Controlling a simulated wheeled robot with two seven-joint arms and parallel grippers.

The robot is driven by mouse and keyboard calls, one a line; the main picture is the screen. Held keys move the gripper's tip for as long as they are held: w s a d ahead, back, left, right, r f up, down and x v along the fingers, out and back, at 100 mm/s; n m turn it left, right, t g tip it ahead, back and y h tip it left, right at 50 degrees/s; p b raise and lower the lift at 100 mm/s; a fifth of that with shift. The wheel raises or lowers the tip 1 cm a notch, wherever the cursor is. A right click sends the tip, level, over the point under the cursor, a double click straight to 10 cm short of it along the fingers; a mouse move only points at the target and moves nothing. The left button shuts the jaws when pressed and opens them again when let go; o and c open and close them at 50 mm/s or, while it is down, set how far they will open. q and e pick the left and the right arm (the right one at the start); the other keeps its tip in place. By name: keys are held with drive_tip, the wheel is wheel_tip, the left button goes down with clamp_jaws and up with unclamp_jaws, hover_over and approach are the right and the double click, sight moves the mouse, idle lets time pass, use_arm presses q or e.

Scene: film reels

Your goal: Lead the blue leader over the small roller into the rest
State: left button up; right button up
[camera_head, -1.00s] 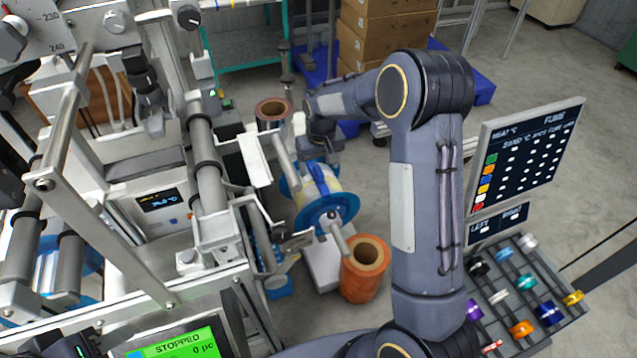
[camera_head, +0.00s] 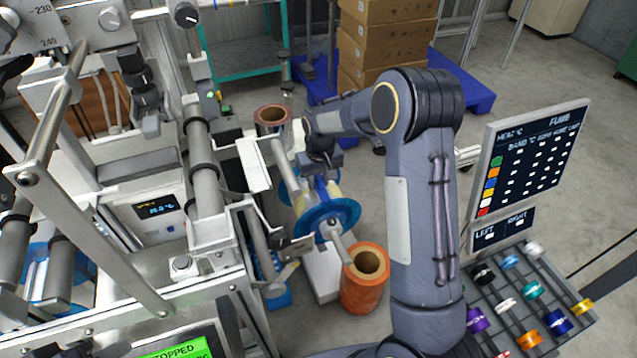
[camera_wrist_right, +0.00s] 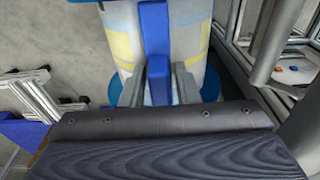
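The blue leader (camera_wrist_right: 155,45) is a blue strip on a pale, yellow-patterned film roll (camera_wrist_right: 190,35) in the right wrist view. In the head view the roll's blue flange (camera_head: 345,212) shows below my right gripper (camera_head: 322,178), and my wrist hides most of the leader. In the wrist view, the fingers of my right gripper (camera_wrist_right: 160,82) stand on either side of the leader, apart, with the strip between them. A slim grey bar (camera_head: 282,165) and a pale bracket (camera_head: 253,165) lie left of the reel. I cannot tell which part is the small roller or the rest. My left gripper is out of view.
An orange roll (camera_head: 363,290) stands in front of the reel. A copper-coloured roll (camera_head: 272,116) stands behind it. The metal machine frame (camera_head: 205,195) fills the left. A panel (camera_head: 530,165) and a rack of coloured spools (camera_head: 525,300) stand at the right.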

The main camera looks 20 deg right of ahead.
clamp_jaws()
drive_tip(key=shift+r+p, duration=1.9)
drive_tip(key=shift+r, duration=0.6)
drive_tip(key=shift+r, duration=0.1)
idle(0.4)
drive_tip(key=a+r+p, duration=0.3)
drive_tip(key=r+p, duration=0.5)
drive_tip(key=r, duration=0.2)
drive_tip(key=shift+w+a+r, duration=0.15)
drive_tip(key=shift+a+r, duration=0.1)
drive_tip(key=shift+r, duration=0.05)
idle(1.3)
drive_tip(key=shift+a, duration=0.15)
drive_tip(key=shift+w+a, duration=0.15)
drive_tip(key=shift+a, duration=2.2)
